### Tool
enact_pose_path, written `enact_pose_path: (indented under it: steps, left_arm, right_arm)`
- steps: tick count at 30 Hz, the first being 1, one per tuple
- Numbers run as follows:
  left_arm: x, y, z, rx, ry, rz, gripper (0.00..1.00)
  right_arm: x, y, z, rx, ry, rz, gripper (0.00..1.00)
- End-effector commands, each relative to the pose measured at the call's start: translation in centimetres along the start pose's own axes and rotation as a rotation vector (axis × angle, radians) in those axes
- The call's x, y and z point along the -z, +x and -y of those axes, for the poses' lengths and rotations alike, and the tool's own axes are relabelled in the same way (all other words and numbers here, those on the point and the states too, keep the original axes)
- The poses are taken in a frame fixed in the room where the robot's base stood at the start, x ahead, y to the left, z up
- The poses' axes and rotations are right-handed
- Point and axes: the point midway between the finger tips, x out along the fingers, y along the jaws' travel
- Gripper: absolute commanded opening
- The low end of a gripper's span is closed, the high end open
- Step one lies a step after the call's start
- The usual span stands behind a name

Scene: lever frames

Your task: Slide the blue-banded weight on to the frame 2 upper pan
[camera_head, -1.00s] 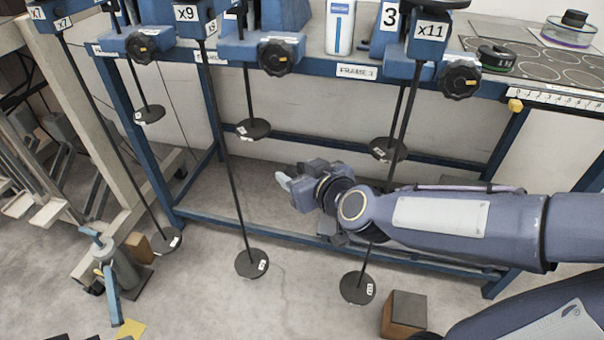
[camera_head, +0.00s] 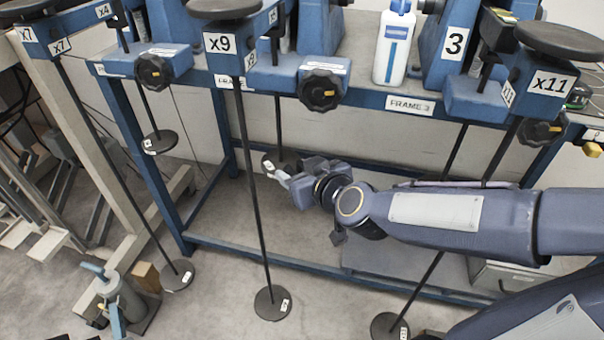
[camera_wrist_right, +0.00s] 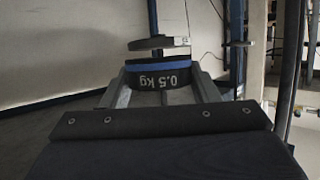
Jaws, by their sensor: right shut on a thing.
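My right gripper (camera_head: 281,178) is shut on the blue-banded weight (camera_wrist_right: 160,78), which reads 0.5 kg in the right wrist view; in the head view I cannot make the weight out. The frame 2 upper pan (camera_head: 272,163) is a dark disc on a short rod, close behind the fingertips in the head view. In the wrist view a pan I take to be the same one (camera_wrist_right: 150,43) sits just beyond the weight and looks slightly higher. I cannot tell whether they touch. My left gripper is out of view.
The frame 2 long rod (camera_head: 262,220) hangs left of my gripper, with a lower pan (camera_head: 272,303) near the floor. A frame 1 upper pan (camera_head: 160,143) hangs further left. The blue bench rail (camera_head: 290,257) runs below. A white bottle (camera_head: 394,45) stands on the bench.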

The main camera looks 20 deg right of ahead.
Motion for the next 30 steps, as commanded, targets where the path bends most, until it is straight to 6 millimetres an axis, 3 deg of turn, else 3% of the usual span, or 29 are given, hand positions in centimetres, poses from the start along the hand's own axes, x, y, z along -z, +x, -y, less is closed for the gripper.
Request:
enact_pose_path:
  steps: [17,30]
  left_arm:
    - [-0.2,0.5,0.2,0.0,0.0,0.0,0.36]
    - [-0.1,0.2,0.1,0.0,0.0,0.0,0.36]
  right_arm:
    - [1.3,3.1,0.0,0.0,-0.001,-0.002,0.25]
    - [1.6,3.5,0.0,-0.001,-0.001,-0.003,0.25]
